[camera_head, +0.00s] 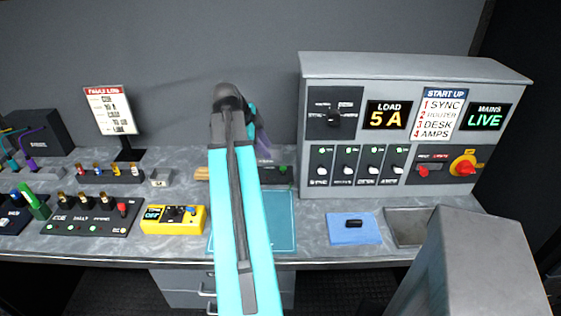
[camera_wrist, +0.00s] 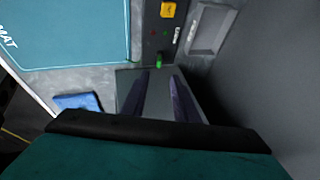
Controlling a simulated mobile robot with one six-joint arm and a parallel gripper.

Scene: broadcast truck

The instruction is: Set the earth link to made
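I cannot clearly pick out the earth link. A dark panel (camera_head: 275,175) lies on the bench behind the teal mat, partly hidden by my arm. In the wrist view, a dark panel (camera_wrist: 154,32) carries a yellow label, small red and green dots and a green piece (camera_wrist: 158,60) at its near end. My gripper (camera_wrist: 160,92) is open, its two dark fingers apart with nothing seen between them. The fingertips point towards the green piece. In the head view, my gripper (camera_head: 264,148) is mostly behind my arm, above the dark panel.
The teal mat (camera_head: 280,222) lies in front. A yellow meter (camera_head: 174,220) and black switch boxes stand left. A grey rack (camera_head: 415,62) with switches and a red rotary handle stands right.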

